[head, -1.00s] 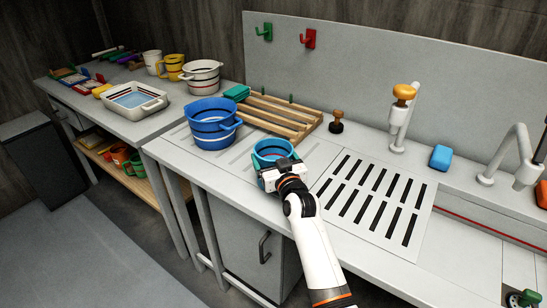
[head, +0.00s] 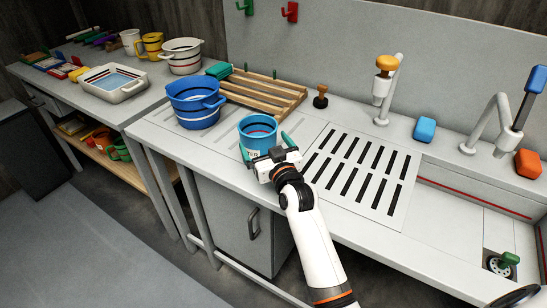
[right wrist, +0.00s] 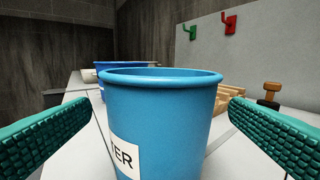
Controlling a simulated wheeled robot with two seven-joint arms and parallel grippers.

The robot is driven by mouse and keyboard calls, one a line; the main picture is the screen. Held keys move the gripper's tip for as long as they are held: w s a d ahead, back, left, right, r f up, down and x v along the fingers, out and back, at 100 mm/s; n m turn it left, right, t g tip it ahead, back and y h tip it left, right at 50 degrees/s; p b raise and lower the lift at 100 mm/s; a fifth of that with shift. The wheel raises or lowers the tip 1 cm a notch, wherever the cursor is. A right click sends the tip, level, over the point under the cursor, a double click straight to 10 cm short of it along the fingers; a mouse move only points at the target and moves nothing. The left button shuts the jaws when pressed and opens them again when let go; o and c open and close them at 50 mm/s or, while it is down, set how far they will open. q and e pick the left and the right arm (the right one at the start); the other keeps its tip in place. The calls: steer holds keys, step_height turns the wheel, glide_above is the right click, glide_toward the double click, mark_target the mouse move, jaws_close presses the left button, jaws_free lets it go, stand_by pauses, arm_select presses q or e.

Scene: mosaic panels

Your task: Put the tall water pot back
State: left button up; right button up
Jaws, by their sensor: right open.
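The light blue water pot (head: 258,128) stands upright on the counter, between the large blue pot and the slotted drain panel. It fills the middle of the right wrist view (right wrist: 160,110), where its white label shows the letters "TER". My right gripper (head: 266,147) is open at the near side of the pot. Its green fingers are spread to the left and right of the pot, with a visible gap on each side in the right wrist view. My left gripper is not in view.
The large blue pot (head: 196,104) stands close by on the left. A wooden rack (head: 265,95) lies behind, with a dark-based stamp (head: 320,97) beside it. The slotted panel (head: 362,170) on the right is bare. Taps and the sink lie farther right.

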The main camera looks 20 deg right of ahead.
steer(key=s, duration=0.6)
steer(key=shift+s+d, duration=0.15)
steer(key=shift+s, duration=0.2)
stand_by(0.9)
